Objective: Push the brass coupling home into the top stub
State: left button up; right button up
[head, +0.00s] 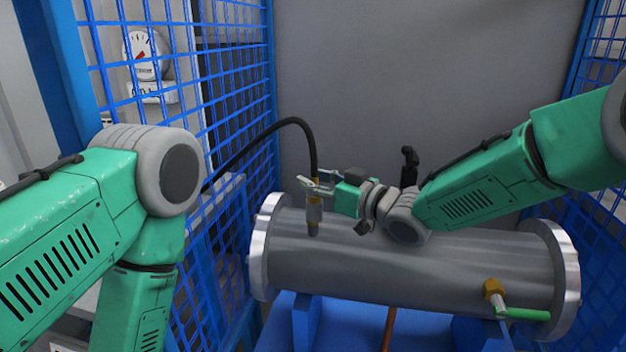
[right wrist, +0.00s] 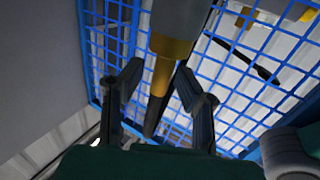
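The brass coupling (head: 315,187) is upright on the end of a black hose (head: 291,121), with a grey sleeve (head: 314,212) below it. It stands in line over the top stub (head: 313,230) on the flanged shell (head: 430,262); how deep it sits I cannot tell. My right gripper (head: 317,183) reaches in from the right at the coupling's height. In the right wrist view its two fingers (right wrist: 157,80) are apart, on either side of the narrow brass part (right wrist: 162,76), with a visible gap at the left finger. My left arm shows, but its gripper is out of view.
A brass valve (head: 494,291) with a green handle (head: 526,314) sticks out at the shell's lower right. The shell rests on a blue stand (head: 306,318). Blue mesh fencing (head: 233,75) stands left and right, with a gauge (head: 143,55) behind the left panel.

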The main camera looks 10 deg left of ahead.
jog(key=v, duration=0.7)
jog(key=shift+d, duration=0.25)
jog(key=shift+s+f, duration=0.15)
